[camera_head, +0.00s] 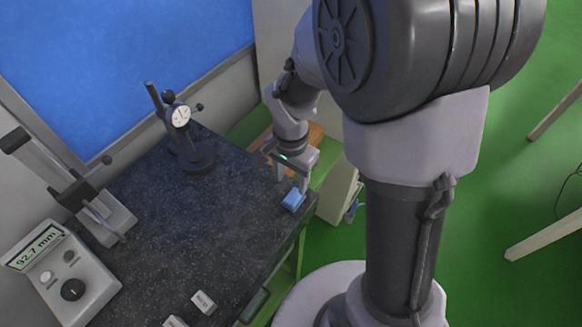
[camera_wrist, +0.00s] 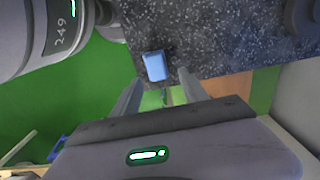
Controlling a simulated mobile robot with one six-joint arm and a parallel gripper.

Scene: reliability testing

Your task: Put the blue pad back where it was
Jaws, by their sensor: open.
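The blue pad (camera_head: 293,200) lies on the dark speckled table (camera_head: 215,225) near its right edge. In the wrist view the pad (camera_wrist: 154,66) sits close to the table edge, just beyond the fingertips. My gripper (camera_head: 292,183) is at the pad in the head view, with its fingers pointing down. In the wrist view my gripper (camera_wrist: 158,82) has its two fingers spread apart, with nothing held between them. Whether a finger touches the pad cannot be told.
A dial gauge on a stand (camera_head: 185,130) stands at the back of the table. A measuring slide (camera_head: 95,205) and a display box reading 92.7 mm (camera_head: 62,270) are at the left. Small white blocks (camera_head: 204,302) lie at the front. The table's middle is clear.

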